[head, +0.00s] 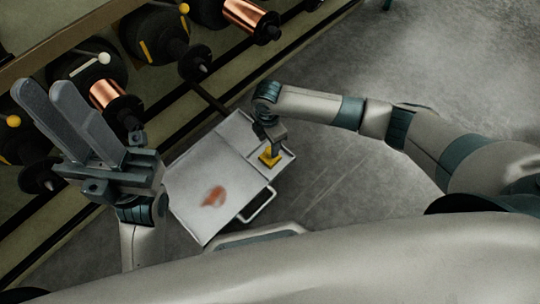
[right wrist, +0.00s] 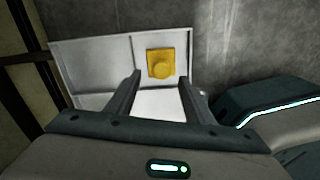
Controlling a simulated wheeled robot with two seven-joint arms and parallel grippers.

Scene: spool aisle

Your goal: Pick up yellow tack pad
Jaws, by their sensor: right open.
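The yellow tack pad (head: 269,158) lies in the small right-hand compartment of a white tray (head: 190,178).
A rack with copper spools (head: 252,18) and dark spindles runs along the upper left. The tray has a divider, a handle (head: 259,206) and a reddish-brown patch (head: 214,196). Grey floor (head: 400,60) lies open at the upper right.

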